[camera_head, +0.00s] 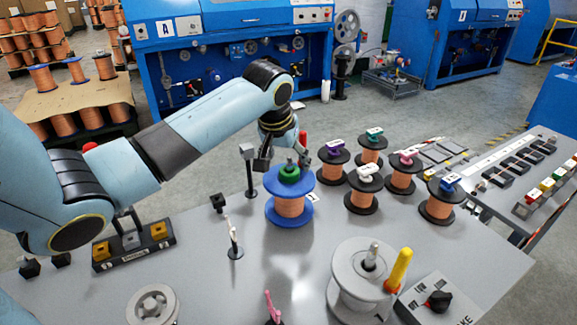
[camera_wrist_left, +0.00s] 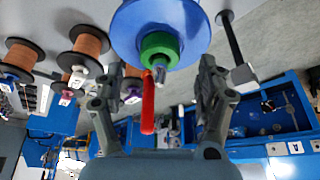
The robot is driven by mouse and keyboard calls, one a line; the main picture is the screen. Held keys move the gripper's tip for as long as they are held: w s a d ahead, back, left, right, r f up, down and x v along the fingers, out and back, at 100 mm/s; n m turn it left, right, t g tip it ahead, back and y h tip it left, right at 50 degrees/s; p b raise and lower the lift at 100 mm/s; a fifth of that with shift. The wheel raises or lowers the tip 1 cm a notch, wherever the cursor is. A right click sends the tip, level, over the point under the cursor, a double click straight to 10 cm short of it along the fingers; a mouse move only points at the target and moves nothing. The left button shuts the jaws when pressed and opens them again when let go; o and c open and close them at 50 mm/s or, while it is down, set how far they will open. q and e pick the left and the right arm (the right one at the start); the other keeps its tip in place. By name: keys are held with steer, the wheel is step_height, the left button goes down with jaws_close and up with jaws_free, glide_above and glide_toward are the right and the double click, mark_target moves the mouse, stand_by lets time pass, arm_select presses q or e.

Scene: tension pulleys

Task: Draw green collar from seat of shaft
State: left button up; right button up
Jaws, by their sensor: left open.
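The green collar (camera_head: 289,174) sits around the shaft on top of a blue-flanged spool (camera_head: 272,180) wound with copper wire. In the left wrist view the green collar (camera_wrist_left: 152,47) shows end-on against the blue flange (camera_wrist_left: 190,18), with the grey shaft tip (camera_wrist_left: 160,73) poking out of it. My left gripper (camera_head: 283,155) is over the collar. In the left wrist view its fingers (camera_wrist_left: 161,78) are spread on either side of the shaft tip, apart from the collar, with nothing between them gripped. My right gripper is not in view.
A red lever (camera_wrist_left: 148,106) shows near the fingers. Several copper spools with coloured tops, one purple (camera_head: 334,147), stand right of the blue spool. A slim post (camera_head: 250,170) stands close on its left. A grey reel (camera_head: 352,290) and yellow handle (camera_head: 400,268) are in front right.

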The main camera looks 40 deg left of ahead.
mark_target(288, 165)
arm_select(q)
steer(key=x, duration=0.2)
steer(key=shift+f, duration=0.25)
steer(key=shift+w+f, duration=0.2)
steer(key=shift+f, duration=0.25)
steer(key=c, duration=1.2)
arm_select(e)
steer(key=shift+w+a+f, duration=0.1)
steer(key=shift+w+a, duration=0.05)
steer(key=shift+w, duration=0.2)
arm_select(q)
steer(key=shift+w+a+r, duration=0.1)
steer(key=shift+r, duration=0.05)
steer(key=shift+r+p, duration=0.3)
steer(key=shift+p, duration=0.1)
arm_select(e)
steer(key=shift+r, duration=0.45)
arm_select(q)
steer(key=shift+r+p, duration=0.45)
steer(key=shift+p, duration=0.25)
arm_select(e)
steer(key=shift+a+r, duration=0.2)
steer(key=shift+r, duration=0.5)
